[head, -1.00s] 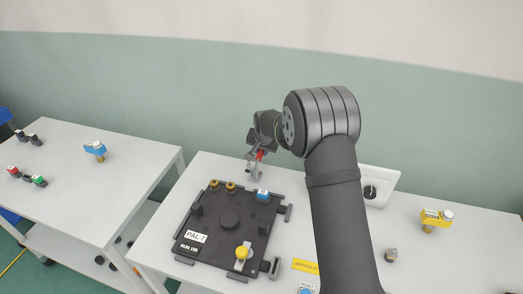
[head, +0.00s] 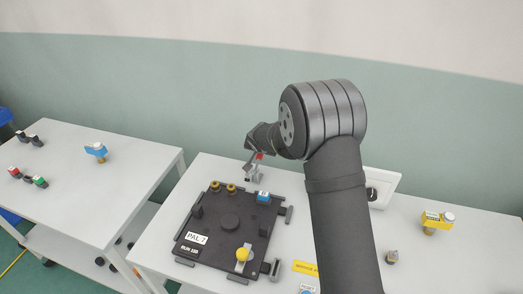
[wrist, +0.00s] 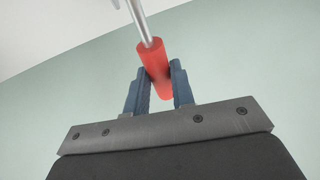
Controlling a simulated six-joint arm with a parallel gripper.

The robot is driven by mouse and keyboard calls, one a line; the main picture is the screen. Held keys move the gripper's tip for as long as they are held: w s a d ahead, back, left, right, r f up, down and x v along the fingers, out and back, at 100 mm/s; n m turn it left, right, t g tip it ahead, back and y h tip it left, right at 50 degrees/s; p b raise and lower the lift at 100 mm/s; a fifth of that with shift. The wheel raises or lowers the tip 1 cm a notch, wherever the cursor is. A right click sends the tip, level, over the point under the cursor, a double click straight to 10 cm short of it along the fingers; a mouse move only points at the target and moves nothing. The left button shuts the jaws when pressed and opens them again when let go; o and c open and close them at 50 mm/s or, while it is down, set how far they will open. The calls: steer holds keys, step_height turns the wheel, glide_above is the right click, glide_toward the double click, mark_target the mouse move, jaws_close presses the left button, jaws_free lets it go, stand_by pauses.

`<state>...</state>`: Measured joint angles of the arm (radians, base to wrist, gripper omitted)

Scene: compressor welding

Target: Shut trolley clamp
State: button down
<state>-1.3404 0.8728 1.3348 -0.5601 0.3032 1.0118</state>
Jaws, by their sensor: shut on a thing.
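The trolley clamp is a small grey metal toggle clamp (head: 253,175) at the back edge of the table, just behind the black pallet plate (head: 230,220). Its red handle (head: 260,156) shows above the clamp body in the head view. In the wrist view the red handle (wrist: 152,58) sits on a metal rod and lies between the two dark fingers of my gripper (wrist: 160,84). My gripper is shut on the handle. In the head view my wrist reaches the handle from above, and the fingertips are too small to make out.
The plate carries a yellow knob (head: 242,254), a blue block (head: 263,196) and two brass fittings (head: 223,188). A yellow part (head: 436,219) and a white box with a black dial (head: 378,188) stand to the right. A second table (head: 75,185) is at the left.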

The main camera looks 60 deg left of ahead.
stand_by(0.3)
steer(key=c, duration=1.2)
jaws_free()
steer(key=shift+c, duration=0.2)
steer(key=shift+r, duration=0.1)
steer(key=v, duration=1.7)
steer(key=shift+d, duration=0.15)
steer(key=shift+r, duration=0.1)
steer(key=shift+c, duration=0.2)
